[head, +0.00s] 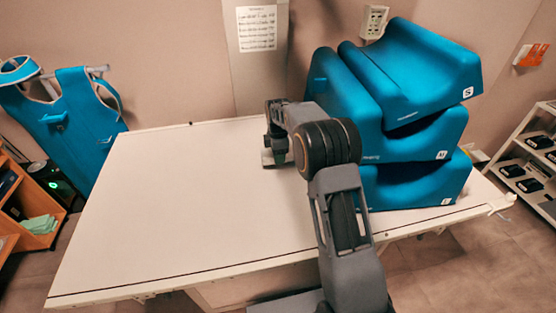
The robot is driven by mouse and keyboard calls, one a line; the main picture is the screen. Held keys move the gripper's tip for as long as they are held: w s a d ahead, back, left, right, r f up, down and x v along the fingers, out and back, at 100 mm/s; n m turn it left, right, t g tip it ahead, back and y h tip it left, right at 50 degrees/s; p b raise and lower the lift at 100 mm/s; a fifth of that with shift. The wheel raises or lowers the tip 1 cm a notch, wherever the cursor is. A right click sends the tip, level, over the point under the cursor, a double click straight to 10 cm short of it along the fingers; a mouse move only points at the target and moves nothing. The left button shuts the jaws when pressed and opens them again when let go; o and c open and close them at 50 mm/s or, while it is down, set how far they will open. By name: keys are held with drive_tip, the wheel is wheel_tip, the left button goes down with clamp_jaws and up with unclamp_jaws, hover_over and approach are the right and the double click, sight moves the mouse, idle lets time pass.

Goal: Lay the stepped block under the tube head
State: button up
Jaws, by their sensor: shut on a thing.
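My gripper (277,158) is low over the far middle part of the white table (170,220), pointing down. It is shut on a small pale grey piece (267,158), which looks like the stepped block. Only a sliver of it shows beside the fingers, so its steps are hidden. I cannot tell whether it touches the table top. The tube head is not in view.
Several teal cushions (400,110) with size labels are stacked on the table's right side, close to my arm. A teal apron (75,125) hangs at the left. Shelves (530,150) stand at the right. The table's left half is clear.

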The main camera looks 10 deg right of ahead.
drive_tip(key=shift+w+f, duration=0.1)
drive_tip(key=shift+f, duration=1.55)
drive_tip(key=shift+f, duration=0.15)
drive_tip(key=o, duration=1.2)
